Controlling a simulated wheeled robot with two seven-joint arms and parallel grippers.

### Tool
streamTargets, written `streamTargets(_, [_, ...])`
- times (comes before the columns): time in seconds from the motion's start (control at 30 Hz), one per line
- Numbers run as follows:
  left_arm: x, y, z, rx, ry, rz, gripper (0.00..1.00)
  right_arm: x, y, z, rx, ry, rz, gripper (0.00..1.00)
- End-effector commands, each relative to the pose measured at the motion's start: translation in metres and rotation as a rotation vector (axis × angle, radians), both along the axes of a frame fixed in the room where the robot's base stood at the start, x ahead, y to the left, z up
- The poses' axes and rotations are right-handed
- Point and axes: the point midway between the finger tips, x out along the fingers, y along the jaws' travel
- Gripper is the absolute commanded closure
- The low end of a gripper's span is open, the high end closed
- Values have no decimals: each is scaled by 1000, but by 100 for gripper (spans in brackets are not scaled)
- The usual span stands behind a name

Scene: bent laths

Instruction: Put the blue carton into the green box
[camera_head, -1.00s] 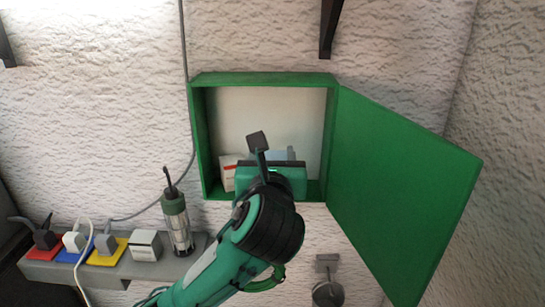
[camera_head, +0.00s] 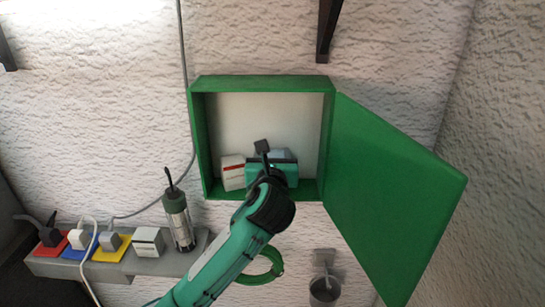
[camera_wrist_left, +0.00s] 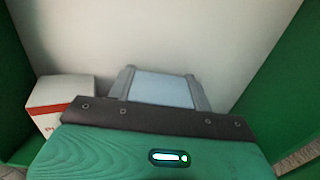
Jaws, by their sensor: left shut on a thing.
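The green box (camera_head: 198,145) is fixed to the wall, with its door (camera_head: 395,190) hanging open to the right. My left gripper (camera_head: 281,156) reaches into the box's lower part. In the left wrist view its two grey fingers are shut on the pale blue carton (camera_wrist_left: 162,89), one at each side. Only part of the carton shows; the gripper body hides its lower part, so I cannot tell whether it touches the box floor. My right gripper is not in view.
A white carton with a red stripe (camera_head: 232,172) stands in the box, left of my gripper. A metal cup (camera_head: 324,289) hangs below the box.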

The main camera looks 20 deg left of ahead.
Motion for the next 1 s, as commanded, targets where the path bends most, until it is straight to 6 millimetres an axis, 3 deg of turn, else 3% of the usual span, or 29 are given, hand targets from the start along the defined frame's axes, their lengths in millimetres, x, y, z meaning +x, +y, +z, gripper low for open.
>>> streamTargets(0.2, [3,1,-15,1,1,1,76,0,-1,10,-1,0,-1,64])
streamTargets(0.57, [3,1,-19,1,1,0,76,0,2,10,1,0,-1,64])
streamTargets(0.6, [3,1,-19,0,0,0,42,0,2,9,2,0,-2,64])
streamTargets(0.67, [3,1,-19,0,0,0,30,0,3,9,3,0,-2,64])
streamTargets(1.0, [3,1,-17,0,-1,0,28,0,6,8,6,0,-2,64])
